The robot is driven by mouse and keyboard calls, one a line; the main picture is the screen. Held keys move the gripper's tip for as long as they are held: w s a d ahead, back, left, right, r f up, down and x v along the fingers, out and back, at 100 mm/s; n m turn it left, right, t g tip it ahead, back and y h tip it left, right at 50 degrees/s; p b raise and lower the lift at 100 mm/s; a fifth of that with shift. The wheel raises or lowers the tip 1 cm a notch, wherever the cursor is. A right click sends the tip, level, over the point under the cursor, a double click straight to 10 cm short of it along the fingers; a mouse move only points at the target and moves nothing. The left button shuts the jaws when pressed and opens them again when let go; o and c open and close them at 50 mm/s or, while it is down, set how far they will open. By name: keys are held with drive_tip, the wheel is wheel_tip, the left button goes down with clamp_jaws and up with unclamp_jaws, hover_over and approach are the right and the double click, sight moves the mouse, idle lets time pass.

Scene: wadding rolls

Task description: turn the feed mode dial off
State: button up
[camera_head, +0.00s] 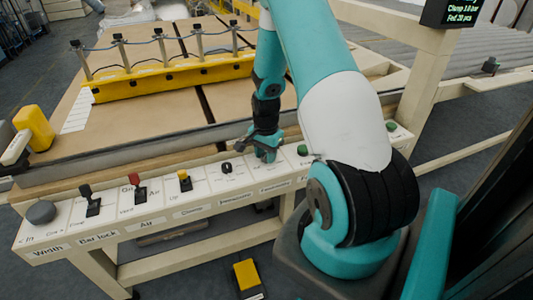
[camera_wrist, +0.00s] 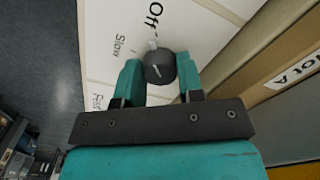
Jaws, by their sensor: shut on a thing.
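My gripper (camera_wrist: 159,78) is shut on the dial, one teal finger on each side. In the head view my gripper (camera_head: 265,155) reaches down onto the control panel (camera_head: 205,188) and hides the dial.
Left along the panel are a grey knob (camera_head: 41,212), a black lever (camera_head: 89,199), a red lever (camera_head: 137,186), a yellow lever (camera_head: 185,180) and a small black switch (camera_head: 226,168). A green button (camera_head: 302,150) is close right of my gripper. A yellow bar (camera_head: 170,78) lies behind.

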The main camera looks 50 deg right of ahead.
drive_tip(key=shift+d+m, duration=0.2)
drive_tip(key=shift+m, duration=0.9)
drive_tip(key=o, duration=0.9)
drive_tip(key=shift+s, duration=0.15)
drive_tip(key=shift+a, duration=0.1)
drive_tip(key=shift+r, duration=0.15)
wheel_tip(320, 180, up, 17)
drive_tip(key=shift+r, duration=0.1)
